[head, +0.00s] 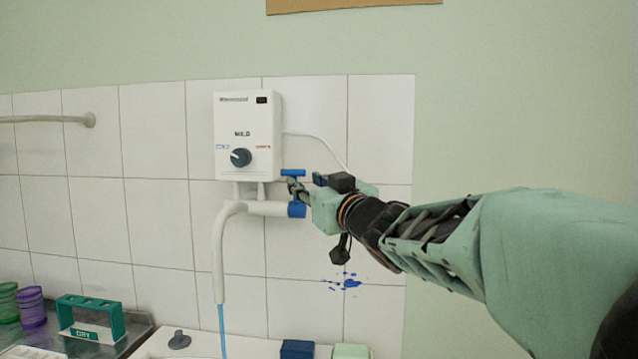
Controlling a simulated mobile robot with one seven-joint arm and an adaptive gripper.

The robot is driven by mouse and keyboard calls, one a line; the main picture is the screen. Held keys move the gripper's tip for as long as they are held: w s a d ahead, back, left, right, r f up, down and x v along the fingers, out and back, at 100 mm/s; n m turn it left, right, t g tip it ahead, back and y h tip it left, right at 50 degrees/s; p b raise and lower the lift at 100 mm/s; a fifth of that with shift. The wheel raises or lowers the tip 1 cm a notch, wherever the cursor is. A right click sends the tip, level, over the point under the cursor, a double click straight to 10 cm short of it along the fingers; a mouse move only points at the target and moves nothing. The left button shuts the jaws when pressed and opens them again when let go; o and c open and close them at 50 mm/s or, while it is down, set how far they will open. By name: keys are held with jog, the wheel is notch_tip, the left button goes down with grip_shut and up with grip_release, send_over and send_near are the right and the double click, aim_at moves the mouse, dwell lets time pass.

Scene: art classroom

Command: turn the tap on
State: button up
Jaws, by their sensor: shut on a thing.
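The tap is on white pipework (229,250) below a white water heater (248,120) on the tiled wall. Its blue handle (293,172) sits above a blue fitting (296,209) at the right end of the pipe. My gripper (292,184) reaches in from the right and is shut on the blue handle. Its fingertips are small in view and partly hide the handle's lower part. A thin light-blue stream (222,330), which looks like water, hangs straight down from the open end of the white spout.
A sink or counter (150,345) lies at the bottom, with a dark round plug-like piece (179,340) on it. Purple (31,307) and green (8,302) cups and a green rack (90,318) stand at lower left. A grey rail (50,119) is on the left wall.

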jog(key=s+d+r+p, duration=0.1)
jog(key=s+d, duration=0.1)
jog(key=s, duration=0.4)
jog(key=shift+s+d+r, duration=0.2)
jog(key=shift+s+d, duration=0.05)
jog(key=shift+s, duration=0.05)
dwell(0.6)
